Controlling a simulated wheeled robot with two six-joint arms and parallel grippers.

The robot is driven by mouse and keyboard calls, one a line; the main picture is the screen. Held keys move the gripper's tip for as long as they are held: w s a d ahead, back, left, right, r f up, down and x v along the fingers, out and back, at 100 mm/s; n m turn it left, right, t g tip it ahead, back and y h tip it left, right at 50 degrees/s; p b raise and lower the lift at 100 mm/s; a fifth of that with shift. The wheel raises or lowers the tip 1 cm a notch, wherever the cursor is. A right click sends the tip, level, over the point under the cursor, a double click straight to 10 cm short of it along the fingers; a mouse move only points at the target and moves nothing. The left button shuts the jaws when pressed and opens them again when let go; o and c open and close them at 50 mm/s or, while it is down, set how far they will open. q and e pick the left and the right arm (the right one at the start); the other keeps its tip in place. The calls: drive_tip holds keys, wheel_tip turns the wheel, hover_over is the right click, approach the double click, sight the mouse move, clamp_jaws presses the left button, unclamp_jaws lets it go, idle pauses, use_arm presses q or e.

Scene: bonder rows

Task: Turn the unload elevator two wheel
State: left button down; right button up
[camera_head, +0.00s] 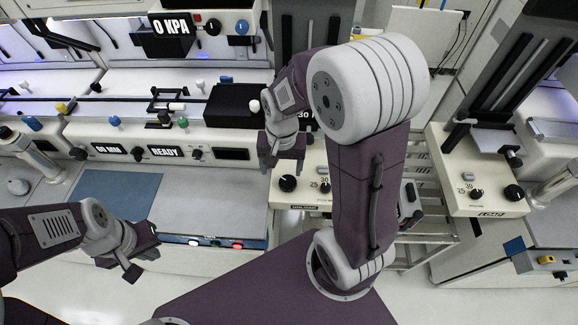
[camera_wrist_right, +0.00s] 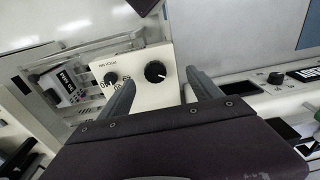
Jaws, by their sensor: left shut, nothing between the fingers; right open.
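The cream unload panel (camera_head: 303,197) stands below my right gripper in the head view; its small front label is hard to read. It carries a large black knob (camera_head: 288,183) and a smaller black knob (camera_head: 325,187). In the right wrist view the large knob (camera_wrist_right: 156,71) sits between my open fingers in the picture, and the smaller knob (camera_wrist_right: 110,79) lies to its left. My right gripper (camera_head: 283,156) is open and empty, apparently above the panel; contact does not show. My left gripper (camera_head: 145,257) is shut and empty at lower left.
A similar panel labelled LOAD (camera_head: 491,213) with black knobs stands at the right. A bench with a READY display (camera_head: 165,152) and several knobs runs along the left. A black box (camera_head: 232,104) stands behind my right gripper. Open floor (camera_head: 450,300) shows at lower right.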

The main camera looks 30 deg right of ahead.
sight(288, 181)
drive_tip(key=shift+m+g, duration=0.4)
drive_tip(key=shift+m, duration=0.4)
drive_tip(key=w+d+f, duration=0.1)
drive_tip(key=f, duration=0.3)
drive_tip(key=w+d+f, duration=0.1)
drive_tip(key=f, duration=0.3)
drive_tip(key=d+f, duration=0.1)
drive_tip(key=f, duration=0.3)
drive_tip(key=shift+w+d+f, duration=0.2)
drive_tip(key=shift+w+f, duration=0.1)
drive_tip(key=shift+w, duration=0.1)
drive_tip(key=c, duration=1.4)
drive_tip(key=shift+o, duration=0.2)
drive_tip(key=shift+n, duration=0.8)
drive_tip(key=o, duration=1.4)
drive_tip(key=shift+c, duration=0.2)
wheel_tip(288, 181, up, 9)
